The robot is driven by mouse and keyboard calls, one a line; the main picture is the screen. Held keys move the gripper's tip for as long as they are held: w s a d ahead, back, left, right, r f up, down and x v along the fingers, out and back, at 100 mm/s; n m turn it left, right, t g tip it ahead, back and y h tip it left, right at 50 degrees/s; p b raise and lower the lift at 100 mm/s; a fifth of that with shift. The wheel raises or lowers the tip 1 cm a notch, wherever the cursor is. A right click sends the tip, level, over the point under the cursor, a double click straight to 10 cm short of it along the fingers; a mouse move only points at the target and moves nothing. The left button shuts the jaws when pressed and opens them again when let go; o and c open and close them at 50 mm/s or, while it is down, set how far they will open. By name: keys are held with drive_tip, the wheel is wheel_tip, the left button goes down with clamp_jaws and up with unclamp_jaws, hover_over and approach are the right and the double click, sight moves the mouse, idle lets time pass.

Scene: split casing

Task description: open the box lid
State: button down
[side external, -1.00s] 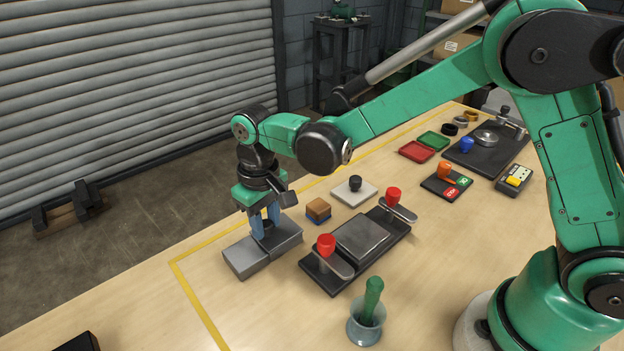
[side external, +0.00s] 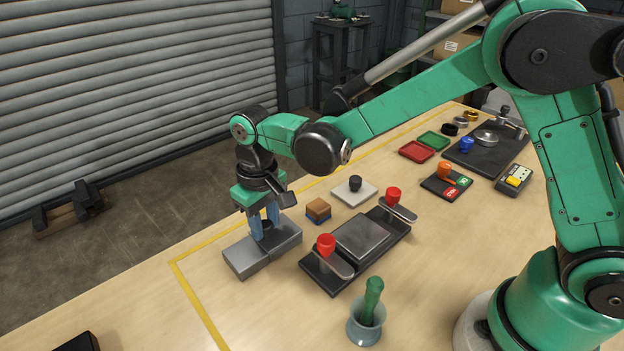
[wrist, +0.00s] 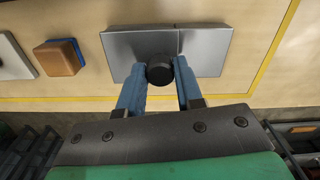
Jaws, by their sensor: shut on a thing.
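A low grey metal box (side external: 246,262) lies on the wooden table, and it also shows in the wrist view (wrist: 205,52). A seam runs across its top, between a lighter part and a darker part. A black round knob (wrist: 160,70) stands on the darker part, close to the seam. My gripper (wrist: 160,76) points down over the box, with its two blue fingers on either side of the knob. It is shut on the knob; the side view also shows the gripper (side external: 265,232) there. The box looks closed, with both parts level.
A small brown and blue block (side external: 318,209) and a pale plate with a black knob (side external: 354,190) lie right of the box. A dark fixture with red knobs (side external: 360,240) is close by. A cup with a green pestle (side external: 367,325) stands in front. Table left of the box is clear.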

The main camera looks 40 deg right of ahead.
drive_tip(key=a, duration=0.6)
drive_tip(key=c, duration=0.6)
unclamp_jaws()
drive_tip(key=shift+o, duration=0.2)
wheel_tip(320, 180, up, 6)
drive_tip(key=shift+f, duration=0.2)
drive_tip(key=s+d+r+m+t, duration=0.1)
drive_tip(key=s+d+r+t, duration=0.1)
drive_tip(key=s+d, duration=0.3)
drive_tip(key=s+d+r+t, duration=0.2)
drive_tip(key=s+d+t, duration=0.2)
drive_tip(key=d, duration=0.9)
drive_tip(key=shift+s+d+m+t, duration=0.25)
drive_tip(key=shift+s+m+t, duration=0.15)
drive_tip(key=shift+t, duration=0.2)
